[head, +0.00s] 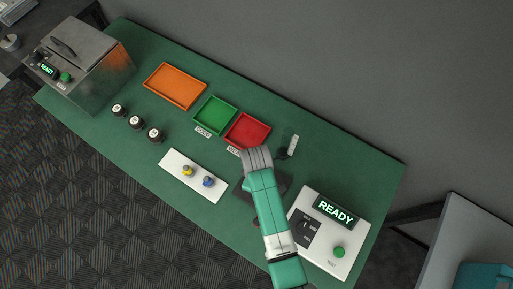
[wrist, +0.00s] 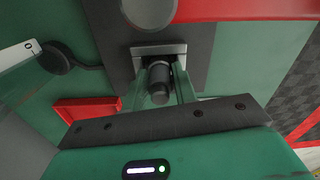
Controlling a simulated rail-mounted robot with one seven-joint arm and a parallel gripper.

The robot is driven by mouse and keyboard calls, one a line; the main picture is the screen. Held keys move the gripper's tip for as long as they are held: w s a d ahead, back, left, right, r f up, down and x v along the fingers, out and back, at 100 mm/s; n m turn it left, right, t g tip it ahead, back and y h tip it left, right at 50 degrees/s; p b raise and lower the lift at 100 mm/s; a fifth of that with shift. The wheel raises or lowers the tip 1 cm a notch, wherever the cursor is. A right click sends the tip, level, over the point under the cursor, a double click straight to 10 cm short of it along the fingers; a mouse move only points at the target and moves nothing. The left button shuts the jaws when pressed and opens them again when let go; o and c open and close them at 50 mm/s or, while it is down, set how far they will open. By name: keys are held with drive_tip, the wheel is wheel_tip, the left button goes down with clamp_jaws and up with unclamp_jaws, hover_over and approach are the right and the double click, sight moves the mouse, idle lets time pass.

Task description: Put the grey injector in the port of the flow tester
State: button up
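In the wrist view my gripper (wrist: 159,56) points down with its two fingertips close on either side of a dark grey cylindrical part, which looks like the grey injector (wrist: 159,82). The fingers appear shut on it. Beyond the fingertips lies the dark base plate of the flow tester (wrist: 191,27), with a round glassy piece (wrist: 148,8) at the top edge. The port is not visible; the fingers and injector may cover it. I cannot tell whether the injector touches it. In the head view my arm hides the gripper, the injector and most of the tester.
A white pad (head: 178,177) holds a yellow injector (head: 187,170) and a blue one (head: 208,182). Red (head: 247,131), green (head: 214,115) and orange (head: 175,86) trays lie behind. A READY control box (head: 322,253) stands right; several dark jars and a metal cleaner (head: 99,72) stand left.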

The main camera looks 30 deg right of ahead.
drive_tip(key=shift+o, duration=0.3)
wheel_tip(320, 180, up, 12)
drive_tip(key=shift+r+p, duration=0.1)
drive_tip(key=shift+p, duration=0.95)
drive_tip(key=shift+w+r, duration=0.1)
drive_tip(key=w+a+r+m+t, duration=0.15)
drive_tip(key=w+r+t, duration=0.35)
drive_tip(key=r, duration=0.7)
drive_tip(key=w+a+r+m+t+h, duration=0.1)
drive_tip(key=w+a+r+t, duration=0.3)
drive_tip(key=r, duration=0.8)
drive_tip(key=w+a+r+m+t, duration=0.15)
drive_tip(key=w+r+t, duration=0.4)
drive_tip(key=r, duration=0.65)
drive_tip(key=s+a+r+m+t, duration=0.1)
drive_tip(key=s+a+r+t, duration=0.1)
drive_tip(key=r, duration=0.7)
drive_tip(key=s+a+r+m+t, duration=0.1)
drive_tip(key=s+r+t, duration=0.4)
drive_tip(key=s+r, duration=0.2)
drive_tip(key=s+a+r+m+t+y, duration=0.1)
drive_tip(key=s+r, duration=0.4)
drive_tip(key=r, duration=0.5)
drive_tip(key=shift+a+r+t, duration=0.3)
drive_tip(key=shift+a+t, duration=0.55)
drive_tip(key=shift+t, duration=0.4)
